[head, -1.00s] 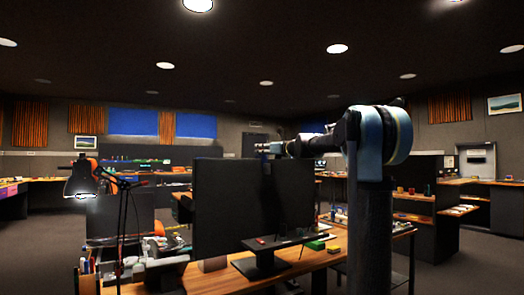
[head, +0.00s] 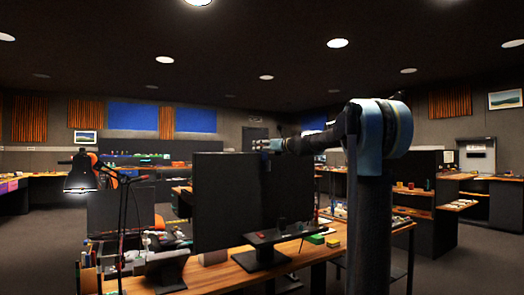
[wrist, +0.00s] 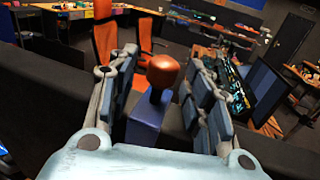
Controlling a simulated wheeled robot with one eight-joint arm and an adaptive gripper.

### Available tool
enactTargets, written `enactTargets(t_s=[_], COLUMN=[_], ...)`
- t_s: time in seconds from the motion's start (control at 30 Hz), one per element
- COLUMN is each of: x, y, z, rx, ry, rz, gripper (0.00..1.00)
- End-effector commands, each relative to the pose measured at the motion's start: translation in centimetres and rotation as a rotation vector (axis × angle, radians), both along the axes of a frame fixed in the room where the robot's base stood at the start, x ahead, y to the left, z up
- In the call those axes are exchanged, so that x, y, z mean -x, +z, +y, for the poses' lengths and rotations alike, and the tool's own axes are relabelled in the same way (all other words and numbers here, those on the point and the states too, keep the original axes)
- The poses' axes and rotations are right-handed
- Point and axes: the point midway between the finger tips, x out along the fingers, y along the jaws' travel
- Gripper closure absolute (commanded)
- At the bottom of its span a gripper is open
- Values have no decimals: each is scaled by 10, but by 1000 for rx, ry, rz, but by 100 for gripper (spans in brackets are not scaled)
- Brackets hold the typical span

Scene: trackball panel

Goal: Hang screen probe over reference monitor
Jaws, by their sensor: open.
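The reference monitor (head: 225,205) stands on the desk as a large dark panel on a stand. My gripper (head: 268,146) is at its top edge in the head view. In the wrist view my gripper (wrist: 160,80) is open, one finger on each side of a blue block with an orange-red knob, which looks like the screen probe (wrist: 147,118). The probe is at the dark top edge of the monitor (wrist: 55,100). A small bluish part of it shows below my gripper in the head view (head: 266,165). Whether the fingers touch it is not clear.
A black desk lamp (head: 80,172) stands left of the monitor. The wooden desk (head: 225,275) holds a small raised stand (head: 270,237), a green block (head: 316,239) and clutter at the left. An orange chair (wrist: 106,45) shows beyond the monitor in the wrist view.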

Motion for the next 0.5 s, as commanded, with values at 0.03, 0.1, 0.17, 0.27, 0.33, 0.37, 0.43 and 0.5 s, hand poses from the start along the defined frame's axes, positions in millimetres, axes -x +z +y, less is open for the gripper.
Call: enactTargets(t_s=[0.03, 0.1, 0.17, 0.27, 0.33, 0.37, 0.43, 0.5], x=[0, 1, 4, 11, 19, 23, 31, 41], y=[0, 0, 0, 0, 0, 0, 0, -1], z=[0, -2, -5, -14, -23, -28, -38, -49], rx=[0, 0, 0, 0, 0, 0, 0, 0], ry=[0, 0, -1, -2, -3, -3, -3, -3], rz=[0, 0, 0, 0, 0, 0, 0, 0], gripper=[54, 54, 54, 54, 54, 54, 54, 54])
